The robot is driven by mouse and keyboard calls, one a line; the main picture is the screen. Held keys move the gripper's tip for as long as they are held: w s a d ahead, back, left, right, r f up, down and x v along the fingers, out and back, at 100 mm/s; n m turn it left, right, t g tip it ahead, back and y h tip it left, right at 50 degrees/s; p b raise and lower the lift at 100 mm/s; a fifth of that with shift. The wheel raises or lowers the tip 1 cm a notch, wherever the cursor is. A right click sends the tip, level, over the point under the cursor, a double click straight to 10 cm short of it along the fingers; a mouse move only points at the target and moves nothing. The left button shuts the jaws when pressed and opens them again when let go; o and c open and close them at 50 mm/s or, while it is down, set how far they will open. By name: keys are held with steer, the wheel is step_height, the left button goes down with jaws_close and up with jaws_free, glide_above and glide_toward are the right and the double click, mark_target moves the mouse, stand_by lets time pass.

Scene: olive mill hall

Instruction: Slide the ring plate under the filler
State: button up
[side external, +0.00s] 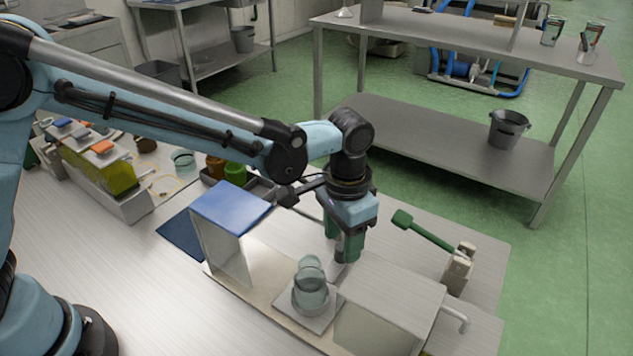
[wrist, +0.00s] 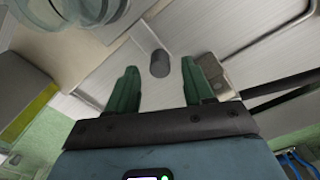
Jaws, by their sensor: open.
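A small square plate (side external: 322,322) bears a clear glass jar (side external: 311,285) with a ring around its base; I take it for the ring plate. It sits on a pale board between a blue-topped metal stand (side external: 231,206) and a grey metal box (side external: 395,292). I cannot tell which of these is the filler. My gripper (side external: 341,258) points down just behind the jar, its green fingers apart. In the wrist view, a short dark grey peg (wrist: 160,63) stands beyond and between the open fingertips (wrist: 162,72), apart from both. Part of the jar (wrist: 85,10) shows at top left.
A green-handled lever (side external: 428,234) on a pale block (side external: 459,268) stands right of my gripper. A bent metal handle (side external: 456,318) sticks out beside the grey box. Small jars (side external: 234,170) and a long tray of coloured items (side external: 105,180) lie at the back left.

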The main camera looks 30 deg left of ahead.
steer(key=shift+f, duration=0.7)
steer(key=shift+c, duration=0.3)
jaws_close()
